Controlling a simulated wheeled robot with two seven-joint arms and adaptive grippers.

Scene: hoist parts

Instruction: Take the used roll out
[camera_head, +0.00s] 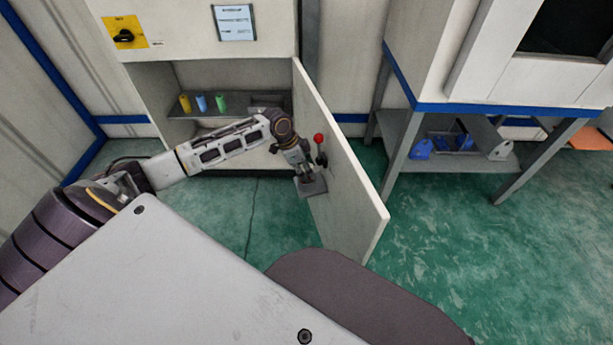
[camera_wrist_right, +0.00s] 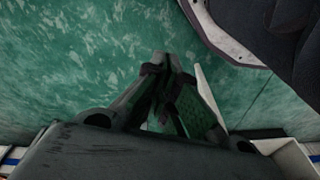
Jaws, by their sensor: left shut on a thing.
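In the head view a white cabinet stands open. Its door (camera_head: 350,185) is swung out toward me and to the right. A yellow roll (camera_head: 185,104), a blue roll (camera_head: 202,103) and a green roll (camera_head: 221,102) stand on the cabinet's inner shelf (camera_head: 240,115). I cannot tell which roll is the used one. My left gripper (camera_head: 309,180) is at the door's near face, shut on what looks like the grey door handle (camera_head: 314,188). A lever with a red knob (camera_head: 319,138) is just above it. My right gripper (camera_wrist_right: 168,60) shows in the wrist view, fingertips together, apparently empty, above the green floor.
A grey-legged table (camera_head: 480,110) with blue edges stands at the right. Its lower shelf (camera_head: 460,158) holds blue parts. A yellow plate with a black rotary switch (camera_head: 125,34) is on the cabinet's upper panel. Green floor is clear right of the door.

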